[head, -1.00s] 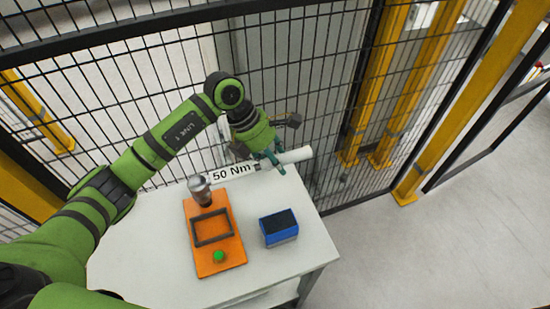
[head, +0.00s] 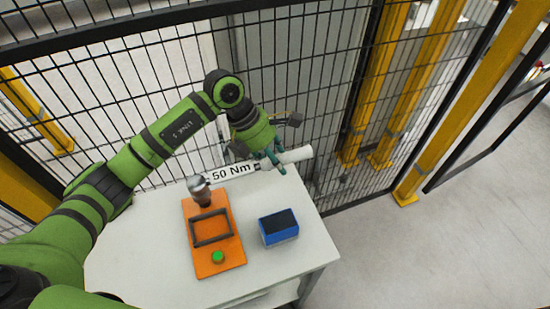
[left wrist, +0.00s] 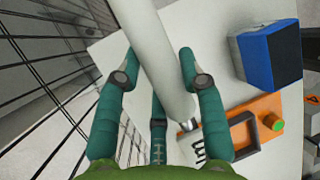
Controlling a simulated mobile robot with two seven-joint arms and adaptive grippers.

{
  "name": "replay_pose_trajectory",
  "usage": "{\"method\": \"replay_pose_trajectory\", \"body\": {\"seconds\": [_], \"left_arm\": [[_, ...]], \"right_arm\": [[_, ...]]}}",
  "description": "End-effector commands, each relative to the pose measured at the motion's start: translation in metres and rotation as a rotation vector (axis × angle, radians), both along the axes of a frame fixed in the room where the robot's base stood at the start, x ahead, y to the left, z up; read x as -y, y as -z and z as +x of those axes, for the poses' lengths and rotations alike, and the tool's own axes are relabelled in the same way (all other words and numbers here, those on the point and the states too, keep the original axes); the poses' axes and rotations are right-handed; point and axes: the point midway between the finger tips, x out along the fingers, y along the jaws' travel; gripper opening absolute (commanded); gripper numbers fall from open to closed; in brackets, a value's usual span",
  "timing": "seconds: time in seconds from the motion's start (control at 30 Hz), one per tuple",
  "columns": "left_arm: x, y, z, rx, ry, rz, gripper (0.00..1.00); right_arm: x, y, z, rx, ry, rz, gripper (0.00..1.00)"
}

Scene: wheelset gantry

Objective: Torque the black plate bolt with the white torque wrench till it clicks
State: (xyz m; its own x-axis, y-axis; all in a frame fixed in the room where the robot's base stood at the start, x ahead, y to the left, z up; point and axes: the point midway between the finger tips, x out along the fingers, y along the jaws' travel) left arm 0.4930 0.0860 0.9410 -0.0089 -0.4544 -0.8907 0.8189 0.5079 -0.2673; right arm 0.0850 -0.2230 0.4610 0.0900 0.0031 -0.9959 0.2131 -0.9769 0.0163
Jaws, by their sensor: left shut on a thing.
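My right gripper is in neither view.
A dark rectangular frame (head: 211,240) and a green button (head: 218,257) are on the orange board. A blue box with a black top (head: 279,230) stands right of it on the white table (head: 160,262). A black mesh fence (head: 330,110) rises close behind.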

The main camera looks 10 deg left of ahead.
Motion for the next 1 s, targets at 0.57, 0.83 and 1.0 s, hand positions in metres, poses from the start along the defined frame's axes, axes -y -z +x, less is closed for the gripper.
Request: {"method": "replay_pose_trajectory", "body": {"seconds": [0.57, 0.83, 1.0], "left_arm": [[0.0, 0.01, 0.001, 0.001, -0.001, 0.0, 0.0], [0.0, 0.018, 0.001, 0.002, -0.001, 0.0, 0.0], [0.0, 0.023, 0.001, 0.002, -0.001, 0.0, 0.0]], "right_arm": [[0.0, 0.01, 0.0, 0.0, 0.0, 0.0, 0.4], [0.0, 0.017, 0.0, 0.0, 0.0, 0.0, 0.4], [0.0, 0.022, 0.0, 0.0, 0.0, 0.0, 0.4]]}}
